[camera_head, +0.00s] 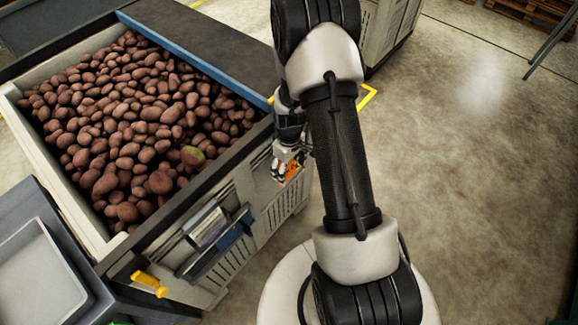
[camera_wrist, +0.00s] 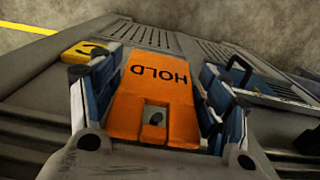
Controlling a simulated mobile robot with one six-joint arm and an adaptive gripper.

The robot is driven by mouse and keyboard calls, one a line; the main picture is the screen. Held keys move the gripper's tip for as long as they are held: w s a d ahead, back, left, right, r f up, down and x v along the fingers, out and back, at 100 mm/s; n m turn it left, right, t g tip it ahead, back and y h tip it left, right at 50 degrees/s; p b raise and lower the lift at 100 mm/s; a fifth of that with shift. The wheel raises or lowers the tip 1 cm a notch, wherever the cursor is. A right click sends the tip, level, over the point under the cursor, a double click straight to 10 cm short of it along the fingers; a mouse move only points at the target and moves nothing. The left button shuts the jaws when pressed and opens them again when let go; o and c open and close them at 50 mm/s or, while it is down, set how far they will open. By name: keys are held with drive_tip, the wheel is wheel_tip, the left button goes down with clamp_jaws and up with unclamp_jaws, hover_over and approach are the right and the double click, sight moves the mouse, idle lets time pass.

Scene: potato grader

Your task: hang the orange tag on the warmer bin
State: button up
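The orange tag (camera_wrist: 157,80), marked HOLD and with a square slot, lies between the two blue-padded fingers of my gripper (camera_wrist: 157,100) in the wrist view. The fingers appear shut on its side edges. A small dark shape shows in the slot; I cannot tell whether it is a hook. In the head view, my gripper (camera_head: 287,160) holds the tag (camera_head: 292,171) beside the slatted side of a grey bin (camera_head: 277,213) full of potatoes. I cannot tell whether the tag touches the bin. Nothing readable shows which bin is warmer.
A blue and grey holder (camera_head: 215,243) and a yellow tool (camera_head: 149,284) are on the bin's near side. A yellow piece with a black mark (camera_wrist: 84,51) lies left of the tag in the wrist view. Another bin (camera_head: 390,30) stands behind my arm.

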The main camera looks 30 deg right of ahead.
drive_tip(key=o, duration=0.3)
drive_tip(key=shift+o, duration=0.2)
wheel_tip(320, 180, up, 20)
drive_tip(key=a+t, duration=0.1)
drive_tip(key=a, duration=0.2)
drive_tip(key=s+a+r+m+t, duration=0.1)
drive_tip(key=s+a+r, duration=0.3)
drive_tip(key=s+r, duration=0.4)
drive_tip(key=s+a+r+m+t, duration=0.2)
drive_tip(key=s+a+r, duration=0.3)
drive_tip(key=s+r, duration=0.3)
drive_tip(key=shift+s+a+r+m+t, duration=0.25)
drive_tip(key=shift+s+m, duration=0.25)
drive_tip(key=shift+s, duration=1.4)
